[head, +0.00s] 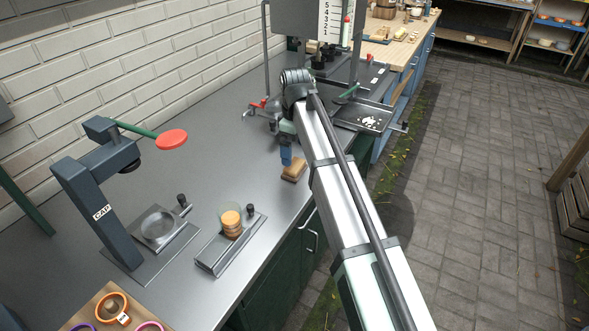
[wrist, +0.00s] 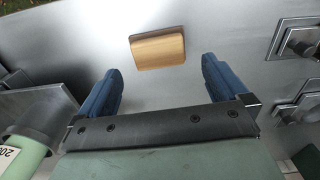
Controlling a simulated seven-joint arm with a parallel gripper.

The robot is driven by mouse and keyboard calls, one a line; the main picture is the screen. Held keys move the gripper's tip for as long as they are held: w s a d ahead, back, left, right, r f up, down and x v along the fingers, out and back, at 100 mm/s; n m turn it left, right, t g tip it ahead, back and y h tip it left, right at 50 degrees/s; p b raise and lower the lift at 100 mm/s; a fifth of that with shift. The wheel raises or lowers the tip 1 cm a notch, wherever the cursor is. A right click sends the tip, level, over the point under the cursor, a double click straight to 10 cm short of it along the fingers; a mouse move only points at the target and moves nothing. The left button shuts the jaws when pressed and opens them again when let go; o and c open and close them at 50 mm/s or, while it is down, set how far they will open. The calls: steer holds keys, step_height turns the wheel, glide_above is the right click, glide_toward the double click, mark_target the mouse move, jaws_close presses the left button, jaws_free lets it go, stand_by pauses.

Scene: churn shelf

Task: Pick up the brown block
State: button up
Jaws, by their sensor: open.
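The brown block (head: 294,170) lies on the grey metal counter near its right edge, beside my arm. It also shows in the wrist view (wrist: 157,48), with a light tan face and a darker brown strip along its top. My gripper (head: 286,155) is just behind and to the left of the block in the head view. In the wrist view its two blue fingers (wrist: 160,82) are spread apart with nothing between them. The block lies beyond the fingertips, roughly centred between them, and neither finger touches it. Part of the gripper is hidden by my arm in the head view.
A capping press (head: 95,205) stands at the left. A metal holder (head: 215,262) with a jar of tan discs (head: 231,223) is nearer. A tray with white bits (head: 370,118) lies behind my arm.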

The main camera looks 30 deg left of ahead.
mark_target(295, 164)
steer(key=shift+w+a+f, duration=0.1)
steer(key=shift+f, duration=1.7)
steer(key=shift+w+a+f, duration=0.1)
steer(key=shift+f, duration=1.65)
steer(key=shift+c, duration=0.3)
steer(key=c, duration=0.7)
steer(key=shift+r, duration=5.05)
